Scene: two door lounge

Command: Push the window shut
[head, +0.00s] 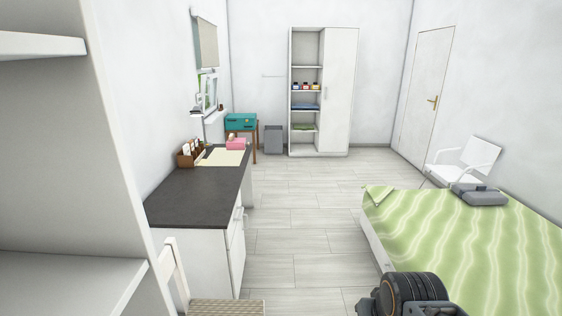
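The window (210,92) is on the left wall, beyond the desk, seen at a steep angle from far off. Its white-framed sash appears to stand out from the wall into the room, so it looks open; how far is hard to tell. A grey-beige blind (207,42) hangs above it and covers the upper part of the opening. Part of my arm shows at the bottom, right of the middle, over the bed's near edge. My gripper's fingers are not in view, and nothing of mine is near the window.
A dark-topped desk (197,194) runs along the left wall, with a chair (172,270) at its near end. A teal box (240,122) on a small table and a grey bin (273,139) stand beyond. The bed (470,235) fills the right. The floor (300,215) between is clear.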

